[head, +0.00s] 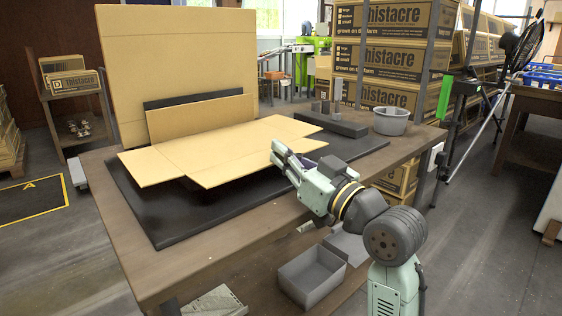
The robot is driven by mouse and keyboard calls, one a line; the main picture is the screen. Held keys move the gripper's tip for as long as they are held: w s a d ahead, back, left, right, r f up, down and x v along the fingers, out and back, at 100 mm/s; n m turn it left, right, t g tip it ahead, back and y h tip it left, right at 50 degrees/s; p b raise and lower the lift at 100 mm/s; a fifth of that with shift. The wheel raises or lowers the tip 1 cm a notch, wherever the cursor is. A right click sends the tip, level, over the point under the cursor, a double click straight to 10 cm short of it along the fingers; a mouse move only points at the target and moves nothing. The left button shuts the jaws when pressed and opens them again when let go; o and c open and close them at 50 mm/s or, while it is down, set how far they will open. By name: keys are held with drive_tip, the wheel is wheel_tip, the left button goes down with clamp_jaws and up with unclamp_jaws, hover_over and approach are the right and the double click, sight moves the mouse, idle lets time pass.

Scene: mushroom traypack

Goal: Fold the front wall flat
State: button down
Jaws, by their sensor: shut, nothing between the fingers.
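A tan cardboard tray blank (245,140) lies over a black mat (185,226) on the workbench. Its near panel, apparently the front wall (210,168), spreads outward toward me, with dark shadow beneath its near edge. A left flap (150,166) also spreads out. At the back, a low cardboard wall (200,118) stands upright. My gripper (276,152) is shut and empty, beside the right part of the blank. It hides some of that edge, and I cannot tell whether it touches the cardboard.
A tall cardboard panel (180,45) stands behind the low wall, with a black strip (190,99) between. A dark block (332,124) and a grey bowl (390,121) sit at the bench's right back. A grey bin (312,280) is below the near edge. The mat's near left is clear.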

drive_tip(key=shift+f+b, duration=0.3)
drive_tip(key=shift+f, duration=0.05)
drive_tip(key=shift+r, duration=0.15)
idle(0.3)
